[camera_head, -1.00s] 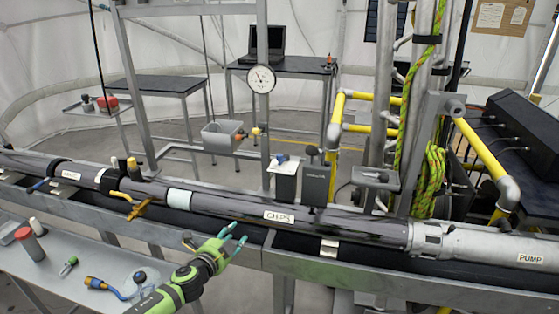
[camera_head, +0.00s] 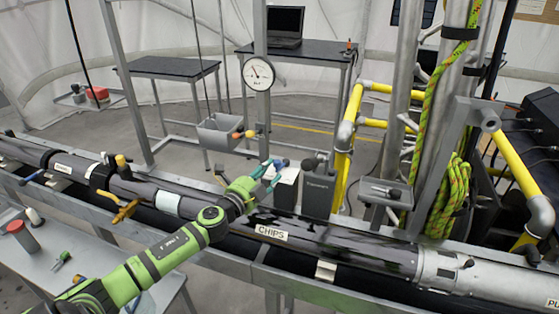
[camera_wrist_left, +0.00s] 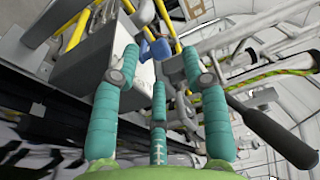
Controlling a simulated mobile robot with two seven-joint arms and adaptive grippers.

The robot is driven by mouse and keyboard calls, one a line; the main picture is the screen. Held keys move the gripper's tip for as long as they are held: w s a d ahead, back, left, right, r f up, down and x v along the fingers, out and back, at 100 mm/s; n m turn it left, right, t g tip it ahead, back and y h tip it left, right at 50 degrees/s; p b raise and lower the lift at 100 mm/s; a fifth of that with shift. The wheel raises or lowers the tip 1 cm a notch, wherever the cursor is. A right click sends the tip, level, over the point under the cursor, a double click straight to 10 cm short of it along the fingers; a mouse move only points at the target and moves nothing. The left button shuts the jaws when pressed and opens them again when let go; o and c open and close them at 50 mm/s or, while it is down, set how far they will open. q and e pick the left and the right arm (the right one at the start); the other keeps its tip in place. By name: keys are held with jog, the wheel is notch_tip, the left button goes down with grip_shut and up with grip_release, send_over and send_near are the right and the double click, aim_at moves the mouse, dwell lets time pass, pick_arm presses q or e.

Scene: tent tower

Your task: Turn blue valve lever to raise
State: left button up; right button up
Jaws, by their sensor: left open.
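The blue valve lever (camera_wrist_left: 155,48) sits on a white-faced box in the left wrist view, just beyond my fingertips. My left gripper (camera_head: 270,172) reaches over the pipe to this box. Its teal fingers are spread open in the left wrist view (camera_wrist_left: 160,62), with the lever ahead of the gap between them. Contact with the lever cannot be told. My right gripper is out of view.
A long dark pipe (camera_head: 275,234) marked CHIPS crosses below my arm. A grey box (camera_head: 319,190) stands right of the white one. A round gauge (camera_head: 259,74) hangs behind, with a grey bin (camera_head: 219,133) to its left. Yellow rails (camera_head: 348,135) stand at right.

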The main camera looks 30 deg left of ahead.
aim_at(275, 165)
pick_arm(q)
jog(key=w, duration=0.3)
jog(key=shift+w+r+p, duration=0.1)
jog(key=shift+w+p, duration=0.2)
jog(key=shift+w, duration=0.85)
grip_shut()
jog(key=shift+a, duration=0.1)
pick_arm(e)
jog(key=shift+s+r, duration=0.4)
